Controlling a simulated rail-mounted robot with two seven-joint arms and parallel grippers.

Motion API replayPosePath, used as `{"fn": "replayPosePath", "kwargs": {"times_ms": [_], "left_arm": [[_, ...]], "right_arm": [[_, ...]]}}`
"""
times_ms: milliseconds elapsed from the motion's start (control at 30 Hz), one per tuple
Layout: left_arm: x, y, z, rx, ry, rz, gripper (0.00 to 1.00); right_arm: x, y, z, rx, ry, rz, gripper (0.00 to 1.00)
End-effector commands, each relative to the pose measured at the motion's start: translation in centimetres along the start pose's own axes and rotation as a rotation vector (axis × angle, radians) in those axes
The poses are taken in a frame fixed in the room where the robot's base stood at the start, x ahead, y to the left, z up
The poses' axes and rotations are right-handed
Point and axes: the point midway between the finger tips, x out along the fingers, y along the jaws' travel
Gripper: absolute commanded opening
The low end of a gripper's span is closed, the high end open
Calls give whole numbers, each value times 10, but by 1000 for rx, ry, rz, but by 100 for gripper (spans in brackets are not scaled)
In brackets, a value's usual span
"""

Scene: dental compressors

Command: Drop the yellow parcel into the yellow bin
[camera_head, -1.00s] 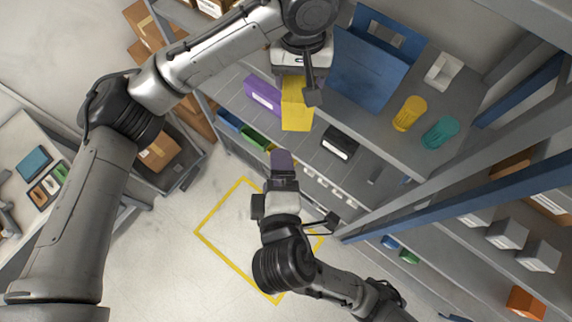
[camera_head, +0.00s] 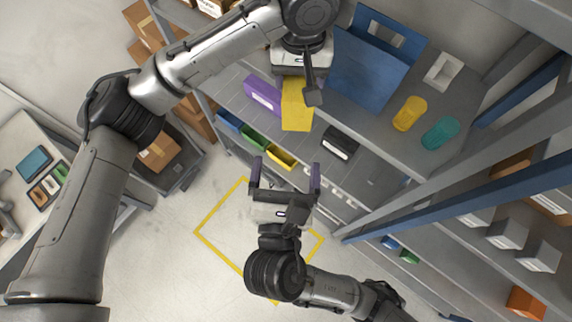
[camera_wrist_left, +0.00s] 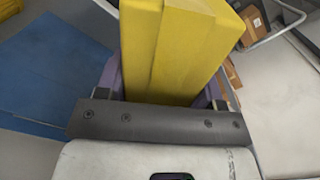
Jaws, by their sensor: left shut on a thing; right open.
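The yellow parcel (camera_head: 297,108) is a tall box held in my left gripper (camera_head: 299,80), above the shelving in the head view. In the left wrist view the parcel (camera_wrist_left: 175,50) stands out between the purple fingers of my left gripper (camera_wrist_left: 163,85). The yellow bin (camera_head: 281,158) is a small open bin at the right end of a short row, lower in the picture than the parcel. My right gripper (camera_head: 285,172) is open and empty, its two purple fingers spread just below the yellow bin in the picture. I cannot tell whether it touches the bin.
A green bin (camera_head: 253,137) and a blue bin (camera_head: 229,121) sit left of the yellow bin. A purple box (camera_head: 262,93), a black box (camera_head: 339,142), a large blue case (camera_head: 368,72), a yellow cup (camera_head: 409,113) and a teal cup (camera_head: 440,133) stand nearby.

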Motion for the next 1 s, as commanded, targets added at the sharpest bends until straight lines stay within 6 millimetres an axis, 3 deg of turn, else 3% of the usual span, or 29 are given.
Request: {"fn": "replayPosePath", "kwargs": {"times_ms": [233,700,1000], "left_arm": [[-1,0,0,0,1,1,29],[-1,0,0,0,1,1,29],[-1,0,0,0,1,1,29]], "right_arm": [[15,0,0,-55,-2,-1,92],[90,0,0,-53,-1,-2,92],[116,0,0,-51,1,-1,92]]}}
